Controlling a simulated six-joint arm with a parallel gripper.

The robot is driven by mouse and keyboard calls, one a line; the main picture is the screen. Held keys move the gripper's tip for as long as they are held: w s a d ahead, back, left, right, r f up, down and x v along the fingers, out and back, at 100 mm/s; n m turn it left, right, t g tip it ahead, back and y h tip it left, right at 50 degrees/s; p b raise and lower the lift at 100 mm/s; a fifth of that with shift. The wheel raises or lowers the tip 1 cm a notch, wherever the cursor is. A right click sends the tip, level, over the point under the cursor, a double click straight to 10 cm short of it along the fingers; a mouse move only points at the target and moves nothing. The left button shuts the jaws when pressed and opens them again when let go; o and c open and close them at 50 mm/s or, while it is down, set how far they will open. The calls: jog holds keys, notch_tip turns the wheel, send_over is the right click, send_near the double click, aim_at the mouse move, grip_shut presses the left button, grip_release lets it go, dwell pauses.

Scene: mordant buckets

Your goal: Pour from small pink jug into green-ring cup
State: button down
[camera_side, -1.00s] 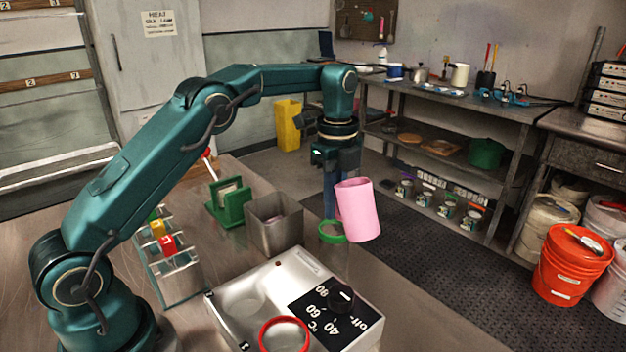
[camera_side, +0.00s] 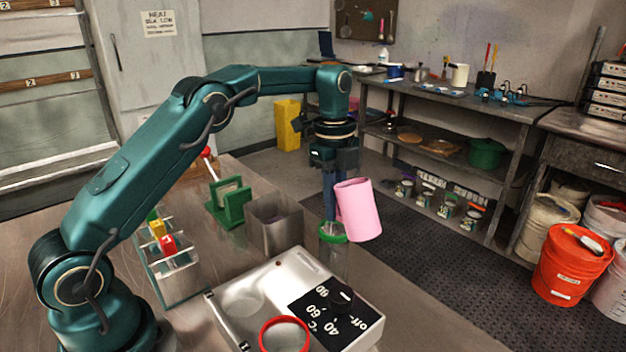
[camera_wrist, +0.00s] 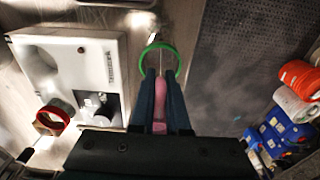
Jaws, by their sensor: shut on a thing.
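The small pink jug (camera_side: 358,210) is held in my gripper (camera_side: 336,205), tilted slightly, at the table's far right edge. My gripper points down and is shut on the jug. The green-ring cup (camera_side: 333,234) is a clear cup with a green rim, standing just below and left of the jug. In the wrist view the green ring (camera_wrist: 147,52) lies just ahead of my fingertips (camera_wrist: 161,78), and a pink strip of the jug (camera_wrist: 161,100) shows between the fingers. The inside of the jug and any stream from it are not visible.
A white hotplate (camera_side: 262,290) with a black dial stands in front of the cup, with a red-ring cup (camera_side: 284,335) on it. A grey metal bin (camera_side: 275,226), a green holder (camera_side: 231,203) and a glass rack (camera_side: 170,265) stand to the left. A dark mat (camera_side: 440,270) covers the floor at right.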

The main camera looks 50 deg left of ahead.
jog(key=shift+d+f+h, duration=0.1)
jog(key=shift+d+h, duration=0.2)
jog(key=shift+h, duration=0.8)
dwell(2.1)
jog(key=shift+d+h+p, duration=0.3)
jog(key=shift+h+p, duration=0.1)
jog(key=shift+h, duration=0.45)
jog(key=shift+d+h+p, duration=0.3)
jog(key=shift+h+p, duration=0.05)
jog(key=shift+h, duration=0.5)
dwell(3.1)
